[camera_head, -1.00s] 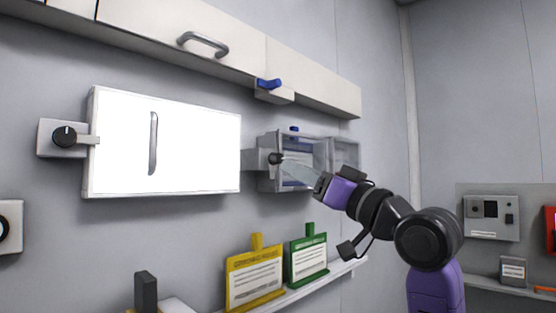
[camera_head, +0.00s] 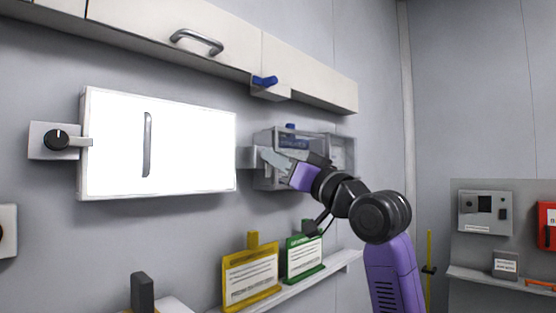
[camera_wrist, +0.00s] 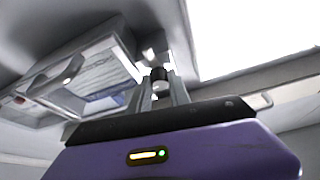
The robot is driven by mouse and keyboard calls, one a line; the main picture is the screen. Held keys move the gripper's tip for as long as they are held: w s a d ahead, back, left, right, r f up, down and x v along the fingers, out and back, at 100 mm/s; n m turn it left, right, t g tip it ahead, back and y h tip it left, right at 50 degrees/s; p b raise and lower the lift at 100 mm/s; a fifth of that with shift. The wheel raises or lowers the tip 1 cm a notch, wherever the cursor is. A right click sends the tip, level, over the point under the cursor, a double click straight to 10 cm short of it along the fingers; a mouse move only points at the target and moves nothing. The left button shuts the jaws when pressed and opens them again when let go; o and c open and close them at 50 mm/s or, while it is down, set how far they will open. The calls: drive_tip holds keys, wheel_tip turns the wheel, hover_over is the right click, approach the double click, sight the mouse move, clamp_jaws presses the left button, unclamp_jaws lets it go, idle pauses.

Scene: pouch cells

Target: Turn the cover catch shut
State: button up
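A black catch knob (camera_wrist: 159,74) shows in the wrist view between the fingertips of my gripper (camera_wrist: 160,88). In the head view my gripper (camera_head: 268,158) reaches the clear-fronted box (camera_head: 338,150) on the wall and hides this knob. The knob's grey mounting plate (camera_head: 246,157) shows at the box's left edge. My fingers are apart, one on each side of the knob; whether they touch it I cannot tell. Another catch, with a black round knob (camera_head: 56,140), sits at the left edge of the bright white panel (camera_head: 190,150), its bar lying over the panel's edge.
A cabinet with a metal handle (camera_head: 196,41) and a blue lever (camera_head: 265,81) hangs above. Below, a yellow card holder (camera_head: 250,262) and a green one (camera_head: 304,240) stand on a narrow shelf (camera_head: 345,262). The bright panel is close on the left.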

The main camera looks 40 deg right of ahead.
clamp_jaws()
drive_tip(key=shift+n, duration=0.3)
drive_tip(key=shift+d+r+n+g+y+b, duration=0.1)
drive_tip(key=shift+n+g+y+b, duration=1)
drive_tip(key=shift+n, duration=2.7)
drive_tip(key=shift+d+n+g+y+b, duration=0.2)
drive_tip(key=shift+n+g+y, duration=0.5)
drive_tip(key=shift+n+y, duration=2.05)
drive_tip(key=shift+a+r+n+g+y+b, duration=0.1)
drive_tip(key=shift+n+g+y+b, duration=0.5)
drive_tip(key=shift+n, duration=4.25)
drive_tip(key=shift+d+g+h, duration=0.1)
drive_tip(key=shift+g+h, duration=0.15)
drive_tip(key=shift+g, duration=0.05)
